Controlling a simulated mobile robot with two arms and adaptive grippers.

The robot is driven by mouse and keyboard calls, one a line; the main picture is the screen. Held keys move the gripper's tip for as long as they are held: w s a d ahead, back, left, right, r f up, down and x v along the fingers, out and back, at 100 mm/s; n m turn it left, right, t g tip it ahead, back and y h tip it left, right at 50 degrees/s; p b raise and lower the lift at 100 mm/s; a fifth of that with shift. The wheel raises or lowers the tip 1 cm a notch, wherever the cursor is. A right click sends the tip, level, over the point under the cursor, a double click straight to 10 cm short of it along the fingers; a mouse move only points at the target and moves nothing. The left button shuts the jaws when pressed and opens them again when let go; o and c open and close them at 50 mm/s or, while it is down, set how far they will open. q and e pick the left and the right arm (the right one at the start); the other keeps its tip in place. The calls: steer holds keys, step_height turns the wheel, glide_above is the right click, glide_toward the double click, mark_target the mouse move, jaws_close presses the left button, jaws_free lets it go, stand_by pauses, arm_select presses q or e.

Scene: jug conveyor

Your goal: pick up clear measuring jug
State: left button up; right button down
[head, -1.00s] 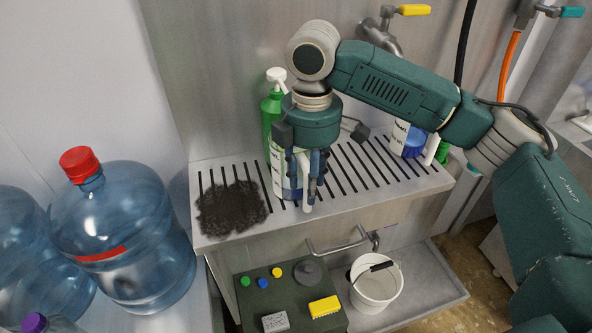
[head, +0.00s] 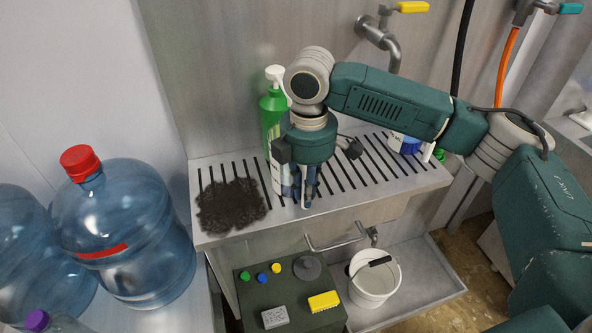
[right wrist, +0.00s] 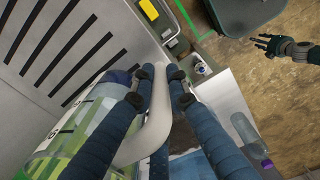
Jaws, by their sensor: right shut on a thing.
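The clear measuring jug (head: 277,181) stands upright on the slotted metal shelf (head: 232,165), mostly hidden behind my right gripper (head: 306,198) in the head view. In the right wrist view, the jug's clear body (right wrist: 92,120) with dark markings is at the left, and its white handle (right wrist: 150,143) runs between the fingers. My right gripper is shut on this handle, its fingers pointing down. My left gripper (right wrist: 268,43) is out of the head view but shows small at the upper right of the right wrist view, with its fingers apart.
Large water bottles (head: 135,230) stand at the left. A white bucket (head: 374,284) and a dark green box (head: 290,296) are below the shelf.

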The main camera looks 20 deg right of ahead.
steer(key=shift+r, duration=0.1)
steer(key=shift+w+r+b, duration=0.1)
steer(key=shift+r+b, duration=0.3)
steer(key=shift+r, duration=1)
steer(key=shift+s+r, duration=0.25)
steer(key=shift+s, duration=0.05)
steer(key=s+b, duration=0.2)
steer(key=s, duration=1.5)
steer(key=shift+s+d+b, duration=0.3)
steer(key=shift+b, duration=0.1)
